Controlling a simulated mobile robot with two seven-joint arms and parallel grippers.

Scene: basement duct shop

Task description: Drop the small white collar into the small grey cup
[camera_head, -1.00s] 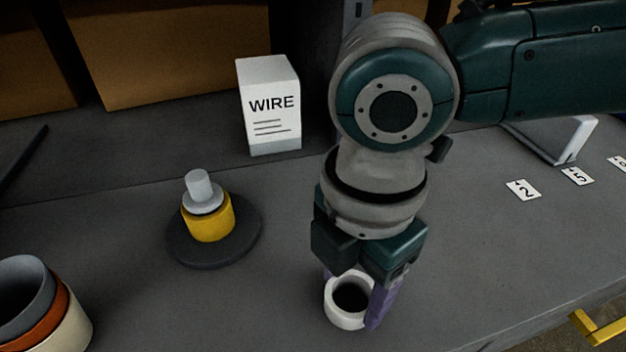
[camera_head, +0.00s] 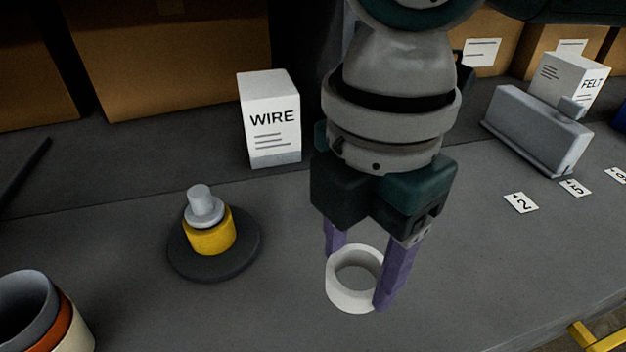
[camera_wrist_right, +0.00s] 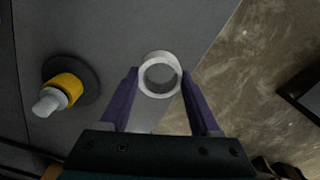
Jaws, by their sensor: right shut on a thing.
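The small white collar (camera_head: 353,281) is a short open ring. My right gripper (camera_head: 357,272) is shut on it, with one purple finger on each side, and holds it above the bench. In the right wrist view the collar (camera_wrist_right: 160,75) sits between the fingertips of my right gripper (camera_wrist_right: 160,85), its hole facing the camera. At the lower left of the head view stand nested cups, cut off by the frame edge: a grey one (camera_head: 22,300) innermost, then an orange-red one (camera_head: 68,325) and a cream one (camera_head: 80,338). My left gripper is not in view.
A yellow ring (camera_head: 210,238) with a grey peg (camera_head: 203,203) stands on a dark round base (camera_head: 182,262) left of my gripper. Behind are a WIRE box (camera_head: 270,120), a grey metal block (camera_head: 535,130) and a FELT box (camera_head: 570,80). Number cards (camera_head: 521,203) lie at right.

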